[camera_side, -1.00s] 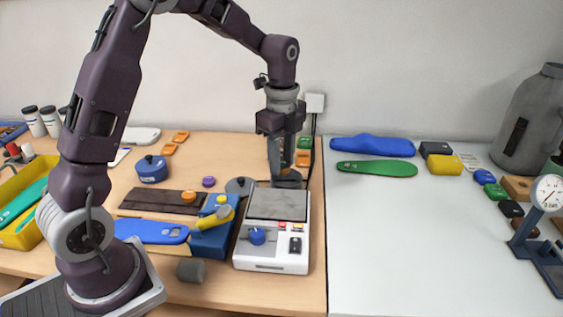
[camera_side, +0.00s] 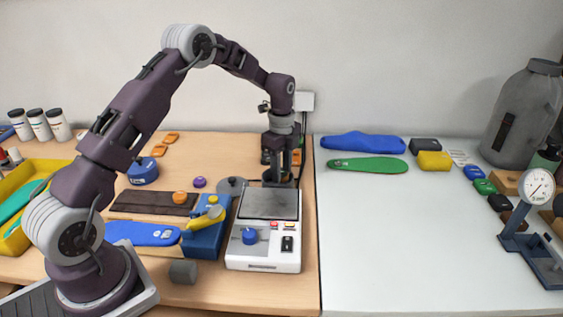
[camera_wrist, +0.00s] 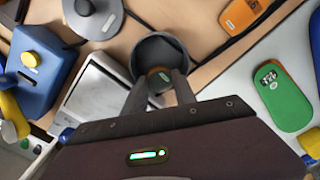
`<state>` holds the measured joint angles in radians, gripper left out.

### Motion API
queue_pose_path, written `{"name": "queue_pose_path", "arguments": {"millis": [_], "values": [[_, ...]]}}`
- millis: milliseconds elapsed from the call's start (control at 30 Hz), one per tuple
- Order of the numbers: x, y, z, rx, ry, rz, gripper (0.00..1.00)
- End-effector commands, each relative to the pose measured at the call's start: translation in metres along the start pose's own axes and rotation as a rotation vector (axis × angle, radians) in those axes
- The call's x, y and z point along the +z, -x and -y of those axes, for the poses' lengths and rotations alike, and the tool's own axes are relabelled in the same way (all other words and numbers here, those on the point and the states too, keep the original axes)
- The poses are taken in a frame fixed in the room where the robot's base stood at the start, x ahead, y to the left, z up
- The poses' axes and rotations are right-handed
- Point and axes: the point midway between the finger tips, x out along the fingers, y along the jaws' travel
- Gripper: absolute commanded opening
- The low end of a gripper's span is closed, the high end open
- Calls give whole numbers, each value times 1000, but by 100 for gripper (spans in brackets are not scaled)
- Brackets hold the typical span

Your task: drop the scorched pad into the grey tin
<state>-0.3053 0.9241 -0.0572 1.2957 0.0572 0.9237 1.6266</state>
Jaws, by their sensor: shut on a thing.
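My gripper (camera_wrist: 158,88) is shut on the scorched pad (camera_wrist: 159,73), a small piece with a brown-orange edge, seen between the fingertips in the wrist view. The grey tin (camera_wrist: 181,48) is round and open, and the fingertips and pad are over its mouth. Whether the pad touches the tin's floor cannot be told. In the side view my gripper (camera_side: 277,172) points straight down at the tin behind the white scale-like device; the fingers hide much of the tin, and the pad cannot be made out there.
A grey round lid with a knob (camera_side: 232,186) lies left of the tin. The white device (camera_side: 264,258) with a grey plate stands in front. A blue fixture with a yellow lever (camera_side: 206,240) is to its left. An orange pad (camera_wrist: 238,14) and a green one (camera_wrist: 279,98) lie near the tin.

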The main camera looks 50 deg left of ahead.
Motion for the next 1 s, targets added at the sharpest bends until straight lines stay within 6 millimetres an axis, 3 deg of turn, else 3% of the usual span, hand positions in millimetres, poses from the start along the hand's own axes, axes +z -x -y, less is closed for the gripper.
{"name": "queue_pose_path", "arguments": {"millis": [200,233,333,667,1000], "values": [[0,-1,0,0,0,0,0],[0,0,0,0,0,0,38],[0,0,0,0,0,0,58],[0,4,0,-2,0,0,58],[0,65,0,-3,1,0,58]]}}
